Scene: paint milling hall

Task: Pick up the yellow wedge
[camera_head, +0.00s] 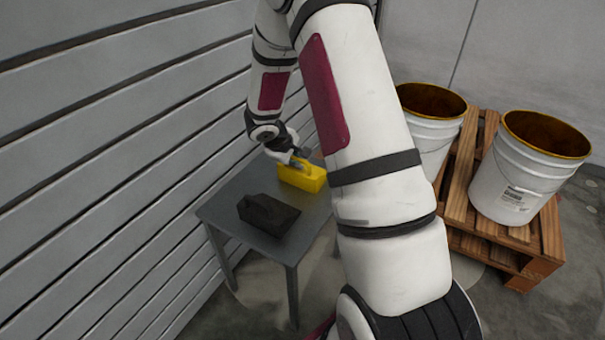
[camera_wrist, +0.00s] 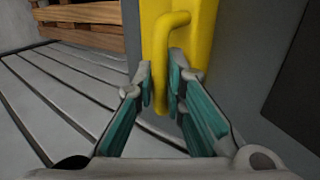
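The yellow wedge (camera_head: 303,177) sits on the small grey table near its far edge. It shows as a yellow block with a raised loop handle in the wrist view (camera_wrist: 205,35). My gripper (camera_head: 298,160) is at the top of the wedge in the head view. The front of the wedge's far side is hidden in the head view by my gripper.
A dark block (camera_head: 268,214) lies on the grey table (camera_head: 225,208), nearer the front left. A slatted grey wall (camera_head: 110,130) runs close along the table's left side. Two white buckets (camera_head: 520,180) stand on a wooden pallet (camera_head: 545,240) to the right.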

